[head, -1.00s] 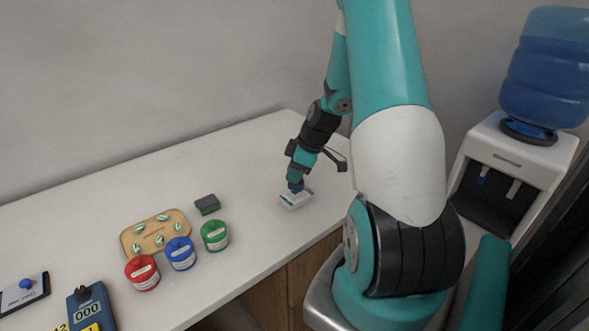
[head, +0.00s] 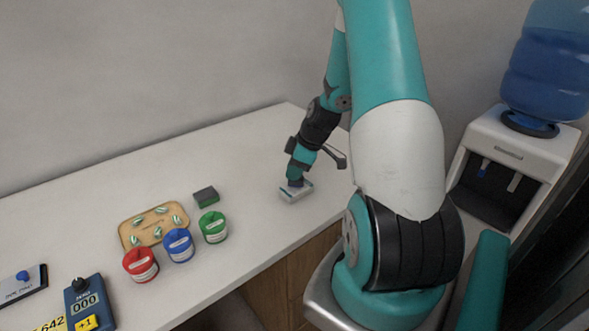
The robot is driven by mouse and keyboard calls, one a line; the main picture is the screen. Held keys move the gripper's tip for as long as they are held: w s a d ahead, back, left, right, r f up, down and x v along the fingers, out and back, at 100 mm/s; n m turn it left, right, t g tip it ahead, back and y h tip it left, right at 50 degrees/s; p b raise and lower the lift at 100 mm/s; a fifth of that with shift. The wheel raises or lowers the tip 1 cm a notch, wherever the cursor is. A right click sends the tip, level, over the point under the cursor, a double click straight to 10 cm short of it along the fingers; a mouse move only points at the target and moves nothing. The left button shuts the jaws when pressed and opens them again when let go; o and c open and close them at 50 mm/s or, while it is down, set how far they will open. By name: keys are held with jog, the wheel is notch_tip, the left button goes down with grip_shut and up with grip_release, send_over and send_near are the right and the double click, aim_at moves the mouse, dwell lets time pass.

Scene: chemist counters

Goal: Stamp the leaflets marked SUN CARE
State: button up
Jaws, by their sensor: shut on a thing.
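My gripper (head: 297,182) is at the right part of the counter, pointing down. It is shut on a small purple-blue thing, mostly hidden by the fingers. Directly below is a small white block with teal edges (head: 291,195); I cannot tell whether it is part of the held thing or a separate box. No leaflet or SUN CARE marking can be made out.
A wooden tray (head: 127,226) with several green-and-white pieces, a dark green-sided block (head: 206,196), and red (head: 140,265), blue (head: 179,246) and green (head: 213,228) jars stand left of my gripper. A blue counter showing 000 (head: 88,300) is lower left. A water cooler (head: 525,150) is at right.

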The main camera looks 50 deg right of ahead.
jog(key=shift+f+b, duration=0.45)
jog(key=shift+f, duration=0.05)
dwell(1.2)
jog(key=shift+r, duration=0.1)
jog(key=shift+r+p, duration=2.55)
jog(key=shift+r, duration=0.95)
